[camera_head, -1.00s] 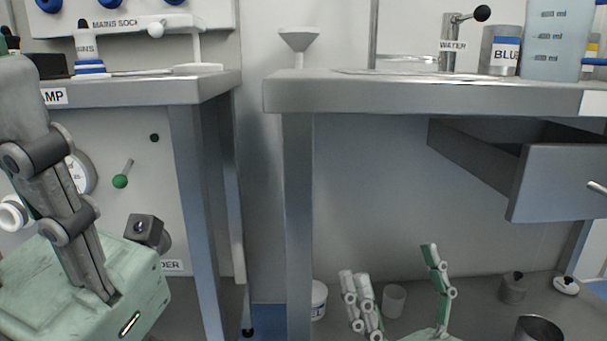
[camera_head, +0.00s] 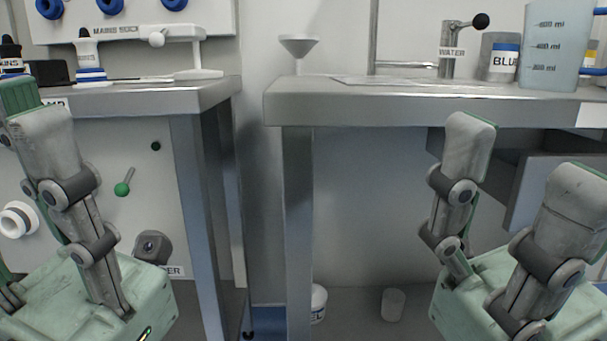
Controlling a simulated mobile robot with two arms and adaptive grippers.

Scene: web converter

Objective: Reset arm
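My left gripper (camera_head: 32,112) stands at the left edge in front of the left bench, its pale green body below and its grey fingers pointing up. One finger is in clear view; the other is mostly cut off or hidden, so its opening is unclear. I see nothing held in it. My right gripper (camera_head: 522,165) is at the lower right, in front of the right bench and its drawer. Its two grey fingers point up and stand apart with nothing between them.
The left bench (camera_head: 150,98) holds a dropper bottle (camera_head: 88,62).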

